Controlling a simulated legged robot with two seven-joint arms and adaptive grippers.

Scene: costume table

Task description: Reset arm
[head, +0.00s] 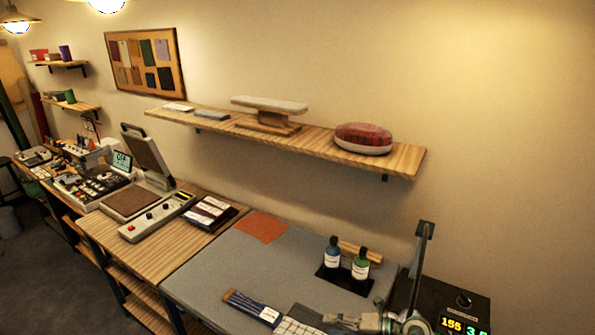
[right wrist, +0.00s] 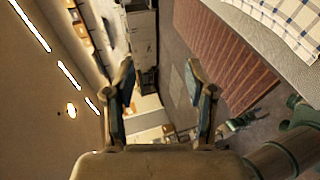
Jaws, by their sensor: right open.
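My right gripper (right wrist: 162,88) shows in the right wrist view. Its two fingers stand well apart, and nothing is between them but the distant room behind. It touches nothing that I can see. The wrist view is tilted, with ceiling lights along its left side.
The grey-topped table (head: 217,262) holds two bottles on a dark tray (head: 335,277). A black unit with a lit display (head: 460,325) stands at the lower right. A wall shelf (head: 300,142) holds a red cushion (head: 362,136). A plaid cloth (right wrist: 290,20) shows in the wrist view.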

